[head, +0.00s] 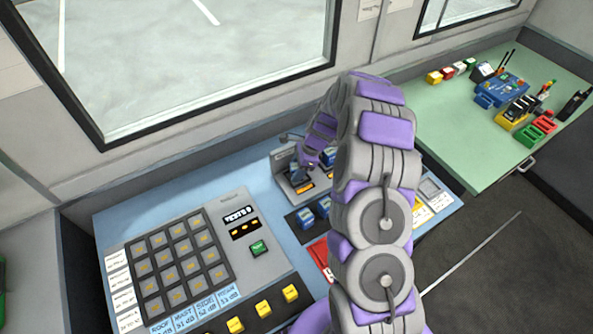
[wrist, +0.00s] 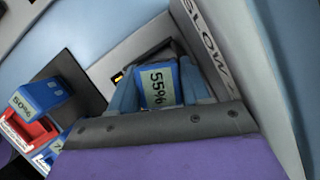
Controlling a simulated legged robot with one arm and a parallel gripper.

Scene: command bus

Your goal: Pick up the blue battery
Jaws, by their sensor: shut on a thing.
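A blue battery (wrist: 158,84) with a pale label reading 55% sits between the two blue-grey fingers of my gripper (wrist: 157,70) in the wrist view. The gripper is shut on it. The battery is at a dark slot in a grey charger (wrist: 127,63) marked SLOW; I cannot tell whether it is still seated. In the head view my gripper (head: 300,172) is low over the charger, and my purple and grey arm hides part of that area. Another blue battery (wrist: 40,98), marked 50%, stands at the left in the wrist view.
The blue console holds a keypad (head: 170,263), a green button (head: 258,248) and yellow buttons (head: 263,308). More blue batteries (head: 306,217) stand in a dark tray beside my arm. A green table (head: 450,130) at the right carries coloured blocks and devices.

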